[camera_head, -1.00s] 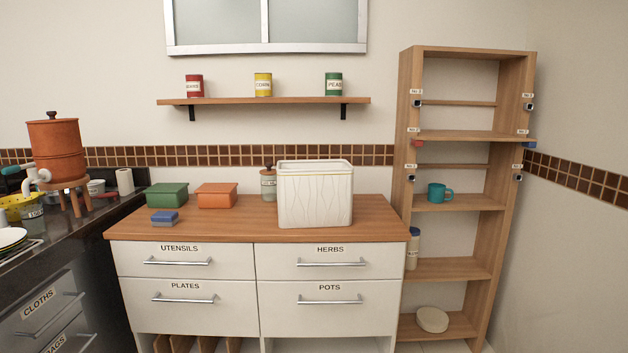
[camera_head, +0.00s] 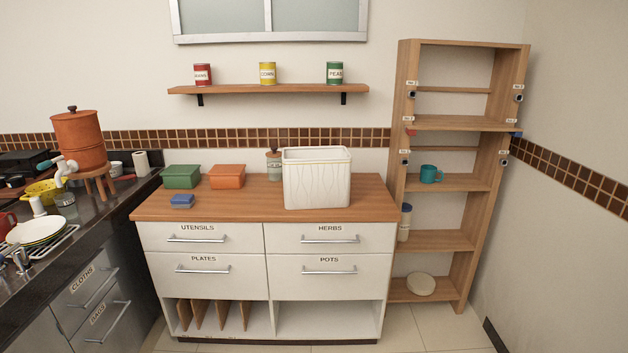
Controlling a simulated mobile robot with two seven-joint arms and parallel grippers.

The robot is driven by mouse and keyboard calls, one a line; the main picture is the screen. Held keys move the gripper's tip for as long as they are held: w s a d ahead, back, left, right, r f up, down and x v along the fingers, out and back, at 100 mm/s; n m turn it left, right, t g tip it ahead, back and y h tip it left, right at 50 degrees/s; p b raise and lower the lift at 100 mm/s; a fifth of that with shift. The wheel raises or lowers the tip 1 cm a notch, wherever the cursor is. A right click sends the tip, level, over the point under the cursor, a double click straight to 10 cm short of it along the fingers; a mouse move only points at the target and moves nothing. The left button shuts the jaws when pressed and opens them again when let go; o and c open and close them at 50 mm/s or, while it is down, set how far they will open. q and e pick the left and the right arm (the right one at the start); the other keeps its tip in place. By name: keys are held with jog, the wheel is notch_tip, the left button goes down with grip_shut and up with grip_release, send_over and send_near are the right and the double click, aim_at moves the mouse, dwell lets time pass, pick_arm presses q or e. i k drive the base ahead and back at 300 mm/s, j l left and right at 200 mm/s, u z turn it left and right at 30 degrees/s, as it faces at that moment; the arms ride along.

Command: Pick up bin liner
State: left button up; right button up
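I cannot make out a bin liner in the head view. A white rectangular bin (camera_head: 317,180) with a wavy relief pattern stands upright on the wooden top of the cabinet; its inside is mostly hidden. At the lower left, under the dark counter, a grey drawer labelled CLOTHS (camera_head: 72,306) sits above a grey drawer whose label seems to read BAGS (camera_head: 112,330). Both drawers are shut, so their contents are hidden. Neither of my grippers shows in the view.
The white cabinet (camera_head: 205,250) has shut drawers and open lower bays. Green (camera_head: 181,177) and orange (camera_head: 227,177) boxes and a blue sponge-like block (camera_head: 182,201) sit on it. A dark counter (camera_head: 110,216) holds dishes. A tall shelf (camera_head: 437,240) stands right. Floor shows at lower right.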

aim_at(315, 178)
jog(key=i+u, duration=0.45)
jog(key=i, duration=1.6)
